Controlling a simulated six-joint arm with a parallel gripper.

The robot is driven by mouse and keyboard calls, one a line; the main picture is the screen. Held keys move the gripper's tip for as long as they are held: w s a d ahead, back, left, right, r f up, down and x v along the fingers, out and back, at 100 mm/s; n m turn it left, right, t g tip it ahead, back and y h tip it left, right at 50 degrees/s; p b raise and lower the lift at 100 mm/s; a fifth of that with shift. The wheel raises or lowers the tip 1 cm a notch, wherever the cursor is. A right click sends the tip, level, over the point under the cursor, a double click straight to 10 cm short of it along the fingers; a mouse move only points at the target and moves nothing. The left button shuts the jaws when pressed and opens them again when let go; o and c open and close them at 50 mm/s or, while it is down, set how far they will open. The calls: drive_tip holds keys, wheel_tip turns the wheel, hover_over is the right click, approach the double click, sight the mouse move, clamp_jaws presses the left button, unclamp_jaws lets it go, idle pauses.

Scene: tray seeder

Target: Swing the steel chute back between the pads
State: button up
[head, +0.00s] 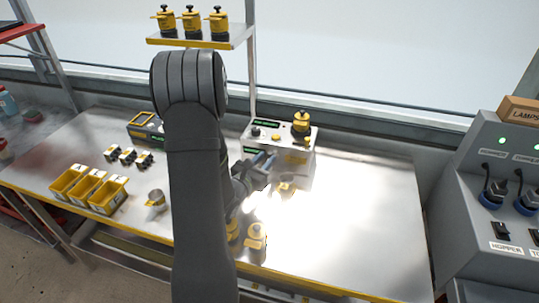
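My gripper (262,163) is at the middle of the bench, close to the front of a grey box-shaped machine (298,160) with a yellow and black fitting on top. Its two bluish fingers point toward the machine; whether anything is between them is too small to tell. I cannot make out the steel chute or the pads for certain. A small yellow and grey part (286,186) lies in bright glare just right of my gripper. My arm hides part of the bench left of the machine.
Yellow bins (108,195) and a steel cup (157,199) stand on the left of the steel bench (370,220). Yellow and black pots stand on a raised shelf (236,38). A grey control console (490,235) is at the right. The bench's right part is clear.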

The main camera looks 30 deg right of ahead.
sight(268, 155)
drive_tip(key=v, duration=0.8)
drive_tip(key=x, duration=1.2)
drive_tip(key=shift+a, duration=0.1)
